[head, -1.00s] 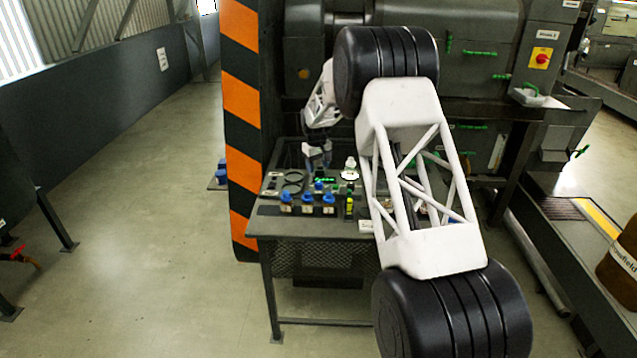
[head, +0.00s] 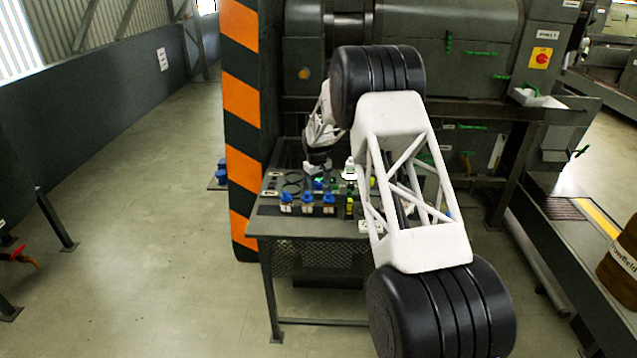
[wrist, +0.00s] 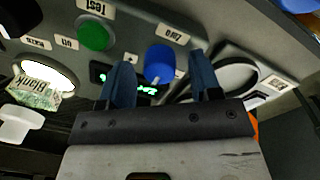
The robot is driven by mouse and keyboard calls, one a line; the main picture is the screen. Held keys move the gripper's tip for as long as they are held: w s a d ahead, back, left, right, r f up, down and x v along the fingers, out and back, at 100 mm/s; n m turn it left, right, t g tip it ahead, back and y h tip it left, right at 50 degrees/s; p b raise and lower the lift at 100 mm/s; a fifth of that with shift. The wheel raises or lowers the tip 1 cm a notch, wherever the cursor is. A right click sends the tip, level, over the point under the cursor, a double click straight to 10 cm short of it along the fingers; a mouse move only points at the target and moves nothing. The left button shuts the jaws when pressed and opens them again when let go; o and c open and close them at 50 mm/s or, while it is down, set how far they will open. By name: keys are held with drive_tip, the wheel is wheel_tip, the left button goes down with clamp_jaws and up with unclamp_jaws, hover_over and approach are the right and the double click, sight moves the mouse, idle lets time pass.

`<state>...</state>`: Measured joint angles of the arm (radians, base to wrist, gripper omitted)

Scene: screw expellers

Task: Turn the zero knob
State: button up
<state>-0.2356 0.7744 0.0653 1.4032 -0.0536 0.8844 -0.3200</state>
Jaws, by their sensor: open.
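My gripper (wrist: 161,68) is open, with one blue finger on each side of the knob in that view. Gaps show between the knob and both fingers, and I cannot tell how far the fingertips are above the panel. In the head view my gripper (head: 317,166) is small and low over the back of the bench panel, and the knob cannot be made out clearly there.
A dark ring (wrist: 225,78) lies to the right. Several blue-capped bottles (head: 307,201) stand at the bench front.

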drive_tip(key=c, duration=0.9)
drive_tip(key=shift+c, duration=0.2)
drive_tip(key=shift+m, duration=3)
drive_tip(key=o, duration=0.9)
drive_tip(key=shift+o, duration=0.2)
drive_tip(key=shift+r, duration=0.1)
